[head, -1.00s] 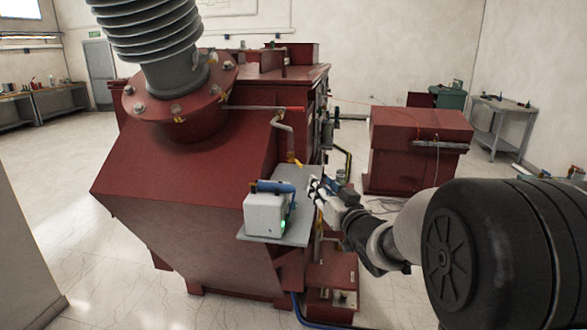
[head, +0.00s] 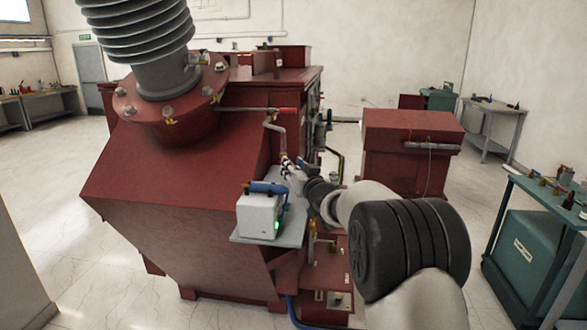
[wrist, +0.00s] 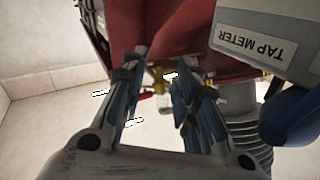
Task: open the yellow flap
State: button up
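A small yellow part, likely the yellow flap (wrist: 163,72), shows ahead of and between my fingers in the wrist view, above a small clear cylinder (wrist: 165,97). My gripper (wrist: 158,100) is open, with its two blue-grey fingers apart and nothing held between them. In the head view my gripper (head: 288,164) is at the lower end of the grey bent pipe (head: 279,137) on the red transformer's side. There the gripper largely hides the yellow part. I cannot tell whether a fingertip touches it.
The white tap meter box (head: 259,215) with a blue handle stands on a grey shelf (head: 292,235) just below my gripper. It fills the upper right of the wrist view. The red transformer (head: 180,185) is on the left. A red cabinet (head: 412,150) stands behind my arm.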

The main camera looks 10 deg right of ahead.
jog(key=shift+c, duration=0.6)
grip_shut()
